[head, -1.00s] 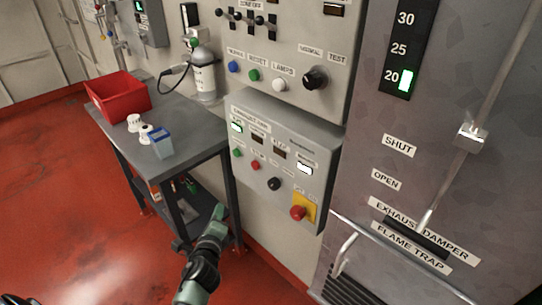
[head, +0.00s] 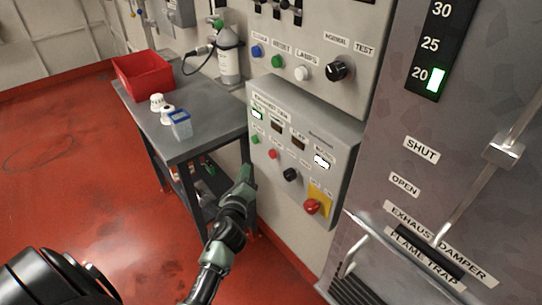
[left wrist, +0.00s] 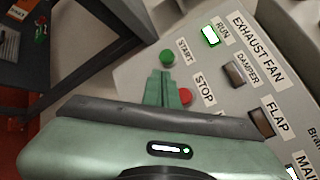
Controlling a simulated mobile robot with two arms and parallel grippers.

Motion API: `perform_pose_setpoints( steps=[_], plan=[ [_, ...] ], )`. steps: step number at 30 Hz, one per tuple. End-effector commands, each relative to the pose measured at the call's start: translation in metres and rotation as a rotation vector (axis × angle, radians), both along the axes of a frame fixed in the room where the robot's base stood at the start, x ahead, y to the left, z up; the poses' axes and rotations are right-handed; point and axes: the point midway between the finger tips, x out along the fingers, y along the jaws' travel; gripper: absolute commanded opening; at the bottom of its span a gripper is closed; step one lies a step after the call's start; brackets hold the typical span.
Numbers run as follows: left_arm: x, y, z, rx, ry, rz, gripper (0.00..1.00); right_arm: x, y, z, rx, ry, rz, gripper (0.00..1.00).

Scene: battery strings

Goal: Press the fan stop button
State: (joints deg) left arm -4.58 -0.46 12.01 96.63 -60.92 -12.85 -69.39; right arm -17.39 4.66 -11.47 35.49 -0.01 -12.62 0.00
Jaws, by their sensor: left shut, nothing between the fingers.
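The exhaust fan panel (head: 318,136) is a grey sloped box on the wall. Its small red stop button (head: 273,154) sits right of the green start button (head: 256,140). In the left wrist view the red button (left wrist: 186,96) is partly hidden by my fingers, by the STOP label; the green button (left wrist: 167,56) is beyond the fingertips. My left gripper (head: 247,168) is shut and empty, just left of and below the red button in the head view. I cannot tell whether it touches the panel. My right gripper is not in view.
A large red button on a yellow plate (head: 319,194) and a black knob (head: 291,175) are on the same panel. A grey table (head: 205,125) with a red bin (head: 143,75) stands to the left. A handle rail (head: 372,237) is at lower right.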

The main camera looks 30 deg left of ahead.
Motion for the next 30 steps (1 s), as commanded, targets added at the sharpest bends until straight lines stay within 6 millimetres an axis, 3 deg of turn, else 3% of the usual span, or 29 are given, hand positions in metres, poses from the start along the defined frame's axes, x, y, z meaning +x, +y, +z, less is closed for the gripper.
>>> perform_pose_setpoints(
  steps=[6, 13, 30],
  plan=[
    [0.031, -0.013, -0.001, -0.001, -0.002, -0.001, 0.00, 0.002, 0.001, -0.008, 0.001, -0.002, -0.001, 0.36],
    [0.053, -0.022, -0.001, -0.001, -0.001, -0.002, 0.00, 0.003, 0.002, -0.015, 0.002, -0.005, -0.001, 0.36],
    [0.061, -0.025, 0.000, 0.000, 0.000, -0.001, 0.00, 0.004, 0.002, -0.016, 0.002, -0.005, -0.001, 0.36]
  ],
)
